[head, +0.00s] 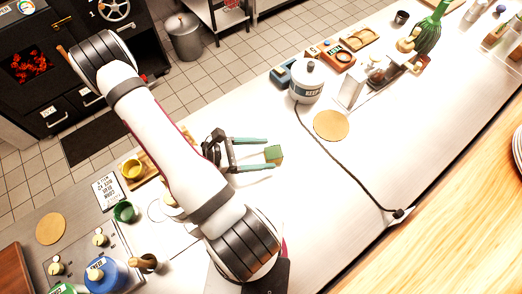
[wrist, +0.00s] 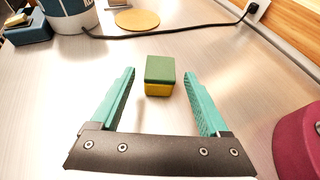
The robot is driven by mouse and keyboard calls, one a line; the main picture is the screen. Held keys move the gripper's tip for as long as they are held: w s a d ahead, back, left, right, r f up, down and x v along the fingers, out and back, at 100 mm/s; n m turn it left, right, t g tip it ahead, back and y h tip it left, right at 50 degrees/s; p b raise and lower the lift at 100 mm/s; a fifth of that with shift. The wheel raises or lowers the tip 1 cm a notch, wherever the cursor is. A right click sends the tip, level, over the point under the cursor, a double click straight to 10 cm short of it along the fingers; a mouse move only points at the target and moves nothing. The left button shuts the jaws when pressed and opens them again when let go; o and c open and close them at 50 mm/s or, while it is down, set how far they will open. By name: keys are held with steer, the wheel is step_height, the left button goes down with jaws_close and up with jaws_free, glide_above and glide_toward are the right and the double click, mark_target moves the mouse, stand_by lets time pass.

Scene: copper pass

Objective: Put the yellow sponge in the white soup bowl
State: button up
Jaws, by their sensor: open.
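The yellow sponge (wrist: 159,89) is a small block with a green top. It rests on the pale steel counter, and it also shows in the head view (head: 274,154). My gripper (head: 269,153) is open, with its two teal fingers pointing at the sponge. In the wrist view the sponge lies between the fingertips (wrist: 160,74), at their far ends, with a gap on each side. A pale round shape (head: 155,211) shows left of my arm, partly hidden by it. I cannot tell whether it is the white soup bowl.
A white lidded pot (head: 306,84) stands behind the sponge, near a tan round mat (head: 331,125). A dark cord (head: 345,168) runs from the pot to the counter's right edge. A green cup (head: 124,212) and yellow cup (head: 132,169) stand left. The counter around the sponge is clear.

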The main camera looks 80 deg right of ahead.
steer(key=shift+r, duration=0.1)
steer(key=v, duration=1.1)
steer(key=shift+o, duration=0.3)
steer(key=shift+w+a, duration=0.2)
steer(key=shift+w, duration=0.1)
steer(key=shift+o, duration=0.8)
steer(key=shift+w+r, duration=0.1)
steer(key=shift+r, duration=0.1)
